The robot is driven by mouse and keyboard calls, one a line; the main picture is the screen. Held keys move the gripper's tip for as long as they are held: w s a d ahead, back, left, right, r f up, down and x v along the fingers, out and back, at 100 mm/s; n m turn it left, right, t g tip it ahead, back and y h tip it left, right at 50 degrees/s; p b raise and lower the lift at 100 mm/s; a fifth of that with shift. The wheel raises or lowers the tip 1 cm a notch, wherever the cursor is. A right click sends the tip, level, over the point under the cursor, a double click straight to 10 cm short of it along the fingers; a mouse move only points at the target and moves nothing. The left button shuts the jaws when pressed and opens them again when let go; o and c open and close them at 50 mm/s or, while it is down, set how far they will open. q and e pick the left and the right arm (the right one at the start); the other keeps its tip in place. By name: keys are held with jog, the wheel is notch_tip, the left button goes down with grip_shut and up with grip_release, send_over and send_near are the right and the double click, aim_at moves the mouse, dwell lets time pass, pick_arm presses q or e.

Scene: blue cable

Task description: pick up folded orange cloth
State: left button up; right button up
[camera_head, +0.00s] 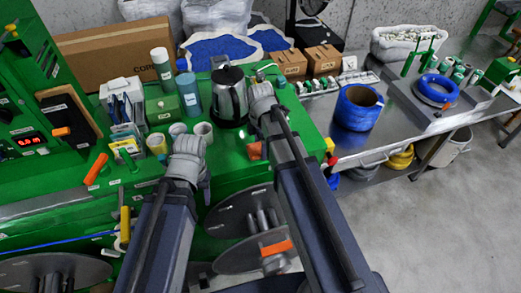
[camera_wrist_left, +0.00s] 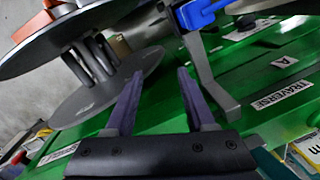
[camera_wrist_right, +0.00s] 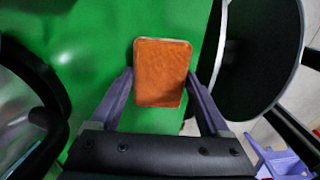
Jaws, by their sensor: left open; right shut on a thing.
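The folded orange cloth (camera_wrist_right: 162,72) is a small rounded rectangle in the right wrist view, above the green surface. My right gripper (camera_wrist_right: 160,84) is shut on it, with one finger along each side edge. In the head view the cloth (camera_head: 254,151) shows just left of my right forearm; the right fingertips are hidden there. My left gripper (camera_wrist_left: 160,78) is open and empty, its fingers apart over the green bench near a grey bracket (camera_wrist_left: 205,80) with a blue part. In the head view the left fingers are hidden beneath the wrist.
A silver kettle (camera_head: 229,95) stands close to my right wrist. Large grey reels (camera_head: 238,212) hang at the bench front. A blue cable roll (camera_head: 357,108) sits on the metal table at right.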

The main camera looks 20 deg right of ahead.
jog(key=shift+c, duration=1.1)
jog(key=shift+r, duration=0.1)
notch_tip(320, 180, up, 10)
jog(key=p, duration=1)
jog(key=o, duration=0.8)
jog(key=shift+c, duration=0.2)
jog(key=c, duration=0.6)
jog(key=shift+f, duration=0.2)
